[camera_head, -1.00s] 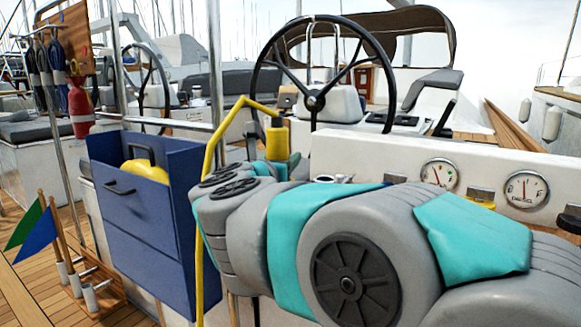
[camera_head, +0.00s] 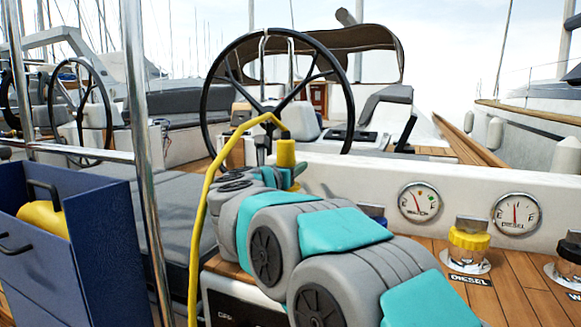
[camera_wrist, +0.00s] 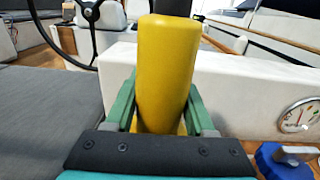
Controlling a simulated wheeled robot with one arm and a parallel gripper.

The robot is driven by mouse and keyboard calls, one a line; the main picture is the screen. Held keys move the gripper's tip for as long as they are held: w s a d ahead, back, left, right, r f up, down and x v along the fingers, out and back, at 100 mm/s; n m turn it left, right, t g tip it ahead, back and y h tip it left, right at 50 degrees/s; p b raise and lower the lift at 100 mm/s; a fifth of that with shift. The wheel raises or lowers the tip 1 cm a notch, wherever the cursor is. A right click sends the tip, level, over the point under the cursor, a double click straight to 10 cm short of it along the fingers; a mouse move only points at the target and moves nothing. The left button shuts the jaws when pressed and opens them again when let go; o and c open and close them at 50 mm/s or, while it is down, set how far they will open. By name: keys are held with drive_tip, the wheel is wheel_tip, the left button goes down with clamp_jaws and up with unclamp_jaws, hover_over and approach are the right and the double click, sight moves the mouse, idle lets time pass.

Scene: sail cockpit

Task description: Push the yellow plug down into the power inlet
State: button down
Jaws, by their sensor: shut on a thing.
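The yellow plug (camera_head: 286,153) is upright in my gripper (camera_head: 293,178), at the far end of my grey and teal arm. A yellow cable runs from its top and hangs down to the left. In the wrist view the plug (camera_wrist: 166,70) stands tall between the two green fingers of my gripper (camera_wrist: 160,110), which are shut on it from both sides. Its lower end is hidden behind the gripper's dark front edge. The power inlet cannot be made out; my arm hides part of the deck ahead.
A yellow-capped diesel filler (camera_head: 468,240) and a black-capped filler (camera_head: 570,255) stand on the teak at right, below two gauges (camera_head: 420,202) on a white coaming. A blue cap (camera_wrist: 283,160) shows in the wrist view. A steering wheel (camera_head: 210,95) stands behind; a blue bin (camera_head: 60,270) is at left.

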drive_tip(key=shift+f+b, duration=1.15)
drive_tip(key=shift+f, duration=1.4)
drive_tip(key=shift+b, duration=0.85)
drive_tip(key=shift+f+b, duration=0.6)
drive_tip(key=shift+b, duration=0.1)
drive_tip(key=c, duration=0.5)
unclamp_jaws()
drive_tip(key=shift+s+a, duration=0.1)
drive_tip(key=shift+b+v, duration=0.55)
drive_tip(key=shift+v, duration=0.55)
drive_tip(key=shift+b+v, duration=1.5)
drive_tip(key=shift+v, duration=2.8)
drive_tip(key=shift+s, duration=0.15)
